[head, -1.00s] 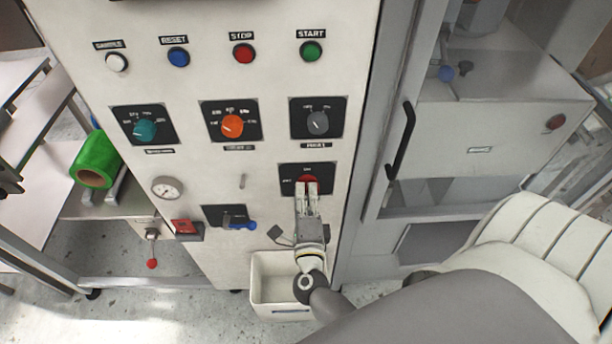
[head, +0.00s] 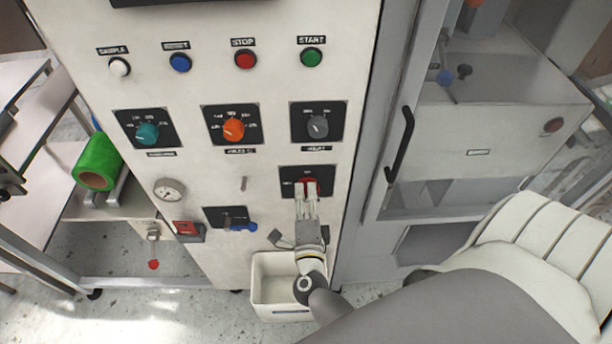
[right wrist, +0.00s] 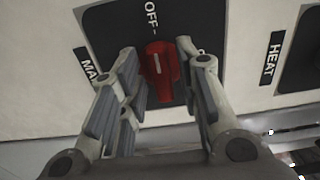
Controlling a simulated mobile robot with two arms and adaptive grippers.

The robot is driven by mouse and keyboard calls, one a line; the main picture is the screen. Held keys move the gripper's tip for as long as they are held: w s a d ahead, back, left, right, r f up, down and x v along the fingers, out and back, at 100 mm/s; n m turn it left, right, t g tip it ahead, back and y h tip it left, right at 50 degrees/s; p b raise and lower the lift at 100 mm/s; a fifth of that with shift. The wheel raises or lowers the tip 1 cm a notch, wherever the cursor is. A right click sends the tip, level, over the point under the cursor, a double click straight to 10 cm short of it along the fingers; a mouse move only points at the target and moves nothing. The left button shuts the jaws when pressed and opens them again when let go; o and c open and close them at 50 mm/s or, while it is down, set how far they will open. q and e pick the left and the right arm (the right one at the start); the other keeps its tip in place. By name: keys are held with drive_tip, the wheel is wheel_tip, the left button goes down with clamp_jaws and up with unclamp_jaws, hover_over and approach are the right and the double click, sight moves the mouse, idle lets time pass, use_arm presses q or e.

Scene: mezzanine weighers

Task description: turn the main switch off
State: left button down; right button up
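The main switch is a red knob (head: 311,186) on a black plate low on the right of the white control panel; the knob also shows in the right wrist view (right wrist: 160,70). Its white mark points at the OFF label. My right gripper (head: 306,190) has reached the panel from below. The right finger partly hides the ON label. My left gripper is in neither view.
A grey knob (head: 317,127) sits above the switch, with an orange knob (head: 233,130) and a teal knob (head: 147,134) further left. A blue-handled latch (head: 241,227) is lower left. A white bin (head: 262,300) stands below. A cabinet handle (head: 400,145) is to the right.

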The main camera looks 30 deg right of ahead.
drive_tip(key=shift+s, duration=0.1)
drive_tip(key=v, duration=1.2)
idle(0.4)
drive_tip(key=s+a+f+n+g+y+b, duration=0.1)
drive_tip(key=s+a+f+n+y, duration=0.2)
drive_tip(key=f+n, duration=0.5)
drive_tip(key=s+a+f+n+g+y+b, duration=0.1)
drive_tip(key=a+f+n+g+y+b, duration=0.2)
drive_tip(key=f, duration=1)
drive_tip(key=s+a+f+n+y, duration=0.1)
drive_tip(key=a+f+n+y, duration=0.2)
drive_tip(key=f+n+y, duration=0.5)
drive_tip(key=s+d+f+n+g+h+b, duration=0.1)
drive_tip(key=s+d+f+g, duration=0.4)
drive_tip(key=s+f, duration=0.5)
drive_tip(key=s+d+f+n+g+h+b, duration=0.2)
drive_tip(key=s+d+f+n+g, duration=0.3)
drive_tip(key=s+f, duration=0.6)
drive_tip(key=shift+s+d+f+n+h, duration=0.15)
drive_tip(key=shift+s+d+n+h, duration=0.25)
drive_tip(key=shift+d+n+h, duration=0.35)
drive_tip(key=shift+a, duration=0.1)
